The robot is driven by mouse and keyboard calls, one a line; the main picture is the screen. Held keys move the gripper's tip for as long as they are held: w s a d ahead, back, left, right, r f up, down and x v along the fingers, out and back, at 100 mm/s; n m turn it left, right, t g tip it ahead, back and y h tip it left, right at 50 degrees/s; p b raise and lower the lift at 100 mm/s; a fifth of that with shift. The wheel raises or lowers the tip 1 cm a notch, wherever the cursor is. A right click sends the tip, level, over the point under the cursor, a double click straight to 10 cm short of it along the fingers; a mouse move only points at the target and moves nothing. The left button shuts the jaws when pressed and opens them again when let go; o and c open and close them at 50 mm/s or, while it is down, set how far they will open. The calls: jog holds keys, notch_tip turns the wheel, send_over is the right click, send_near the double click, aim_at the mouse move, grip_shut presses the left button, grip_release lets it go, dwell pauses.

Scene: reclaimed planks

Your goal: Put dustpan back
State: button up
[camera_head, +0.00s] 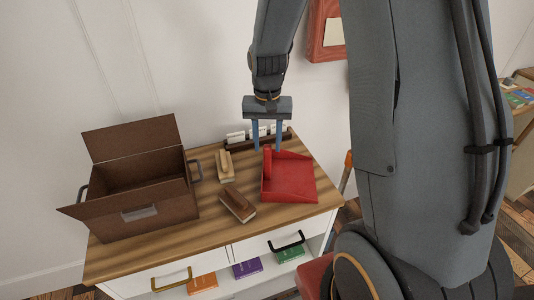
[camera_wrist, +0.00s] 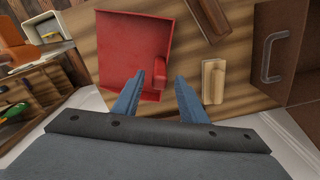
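The red dustpan (camera_head: 290,182) lies on the striped wooden top of a cabinet, near its right end. Its upright handle part stands at the pan's left side in the head view. In the wrist view the dustpan (camera_wrist: 125,45) lies ahead of my gripper, with its red handle (camera_wrist: 159,72) in line with the gap between the fingertips. My gripper (camera_head: 267,150) points down at the handle with its two blue fingers apart. In the wrist view my gripper (camera_wrist: 159,78) shows space on both sides of the handle, so it holds nothing. Whether the fingertips reach handle height is unclear.
Two wooden brushes, one pale (camera_head: 225,166) and one darker (camera_head: 238,206), lie left of the dustpan. An open brown box (camera_head: 148,212) fills the left end of the cabinet top (camera_head: 190,240). A dark rack with white pieces (camera_head: 237,142) stands along the wall behind.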

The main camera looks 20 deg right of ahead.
notch_tip(320, 180, up, 7)
jog(key=shift+f+b, duration=0.1)
jog(key=shift+b, duration=0.6)
jog(key=s+a+f+n, duration=0.1)
jog(key=s+n, duration=0.1)
jog(key=s, duration=0.5)
jog(key=s+a+f+n+t, duration=0.1)
jog(key=s+a+n, duration=0.1)
jog(key=s, duration=0.5)
jog(key=shift+s+f+n, duration=0.3)
jog(key=shift+c, duration=0.9)
jog(key=shift+s, duration=0.1)
